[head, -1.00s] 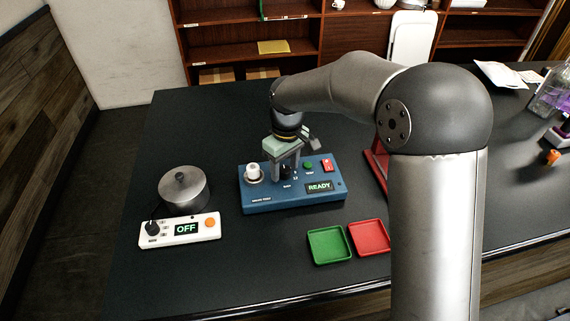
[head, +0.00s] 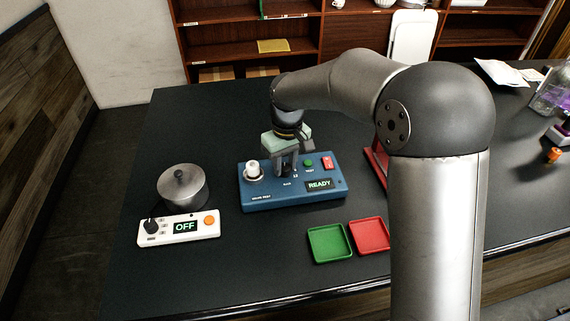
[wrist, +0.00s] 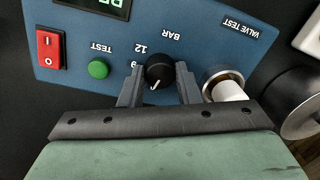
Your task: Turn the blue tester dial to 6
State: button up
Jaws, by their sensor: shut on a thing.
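The blue tester (head: 260,199) stands on the dark table in the head view, and its display reads READY. Its black dial (wrist: 160,70) shows in the wrist view, where the panel appears upside down. The dial's white pointer line points down and slightly left in that view. The mark 12 and another digit, partly hidden by a finger, sit left of the dial. My gripper (wrist: 159,82) is shut on the dial, one finger on each side.
On the tester are a white valve (head: 253,169) in a metal socket, a green TEST button (head: 308,163) and a red switch (head: 327,162). A white controller (head: 180,229) reading OFF and a pot (head: 183,187) stand left. Green (head: 328,244) and red (head: 367,236) trays lie in front.

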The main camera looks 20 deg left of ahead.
aim_at(288, 166)
jog(key=m+b, duration=0.1)
jog(key=m, duration=0.4)
jog(key=shift+m, duration=0.4)
dwell(0.3)
jog(key=o, duration=1)
jog(key=r, duration=1.1)
jog(key=r+b, duration=0.1)
jog(key=r, duration=0.5)
jog(key=shift+w+d+r, duration=0.1)
jog(key=shift+d+r, duration=0.15)
jog(key=shift+d, duration=0.1)
